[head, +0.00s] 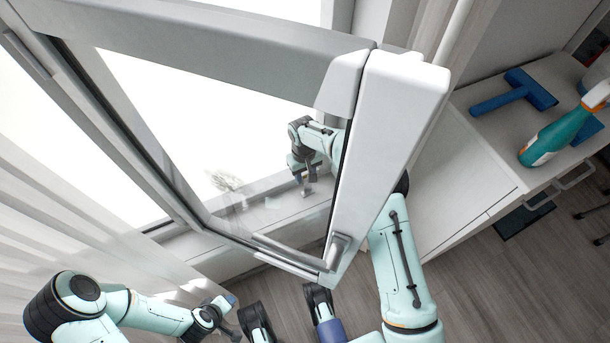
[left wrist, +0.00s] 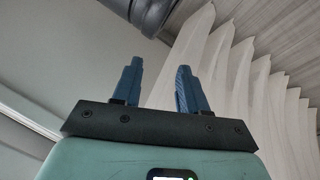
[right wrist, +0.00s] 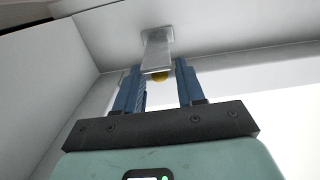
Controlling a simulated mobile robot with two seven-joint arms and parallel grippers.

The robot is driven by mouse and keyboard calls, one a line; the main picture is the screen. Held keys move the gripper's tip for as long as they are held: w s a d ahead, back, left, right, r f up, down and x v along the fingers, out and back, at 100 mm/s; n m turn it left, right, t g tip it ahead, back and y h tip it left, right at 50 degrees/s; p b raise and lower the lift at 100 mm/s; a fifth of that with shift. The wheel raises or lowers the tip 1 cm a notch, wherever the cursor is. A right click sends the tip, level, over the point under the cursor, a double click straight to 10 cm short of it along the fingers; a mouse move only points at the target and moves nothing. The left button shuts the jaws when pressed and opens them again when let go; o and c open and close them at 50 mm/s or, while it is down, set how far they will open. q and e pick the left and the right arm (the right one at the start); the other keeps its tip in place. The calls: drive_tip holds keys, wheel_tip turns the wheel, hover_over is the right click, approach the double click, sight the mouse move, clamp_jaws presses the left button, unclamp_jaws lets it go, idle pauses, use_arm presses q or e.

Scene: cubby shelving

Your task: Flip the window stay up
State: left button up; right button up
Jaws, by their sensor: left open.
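My left gripper (left wrist: 157,85) is open and empty, away from the stay near the curtain.
The opened window sash (head: 385,135) stands in front of my right arm, its grey handle (head: 337,250) at the lower corner. A white curtain (head: 40,215) hangs at left. A counter at right holds a blue squeegee (head: 515,92) and a teal spray bottle (head: 553,135).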

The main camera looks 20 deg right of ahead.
use_arm(q)
drive_tip(key=shift+g+h, duration=0.3)
drive_tip(key=shift+g, duration=0.2)
drive_tip(key=s+r, duration=0.1)
drive_tip(key=s+d+p, duration=0.1)
drive_tip(key=s+d+r+p, duration=0.1)
drive_tip(key=shift+s+r, duration=0.3)
drive_tip(key=shift+s, duration=0.1)
use_arm(e)
wheel_tip(320, 180, up, 12)
drive_tip(key=shift+w+r, duration=0.15)
drive_tip(key=shift+w, duration=0.1)
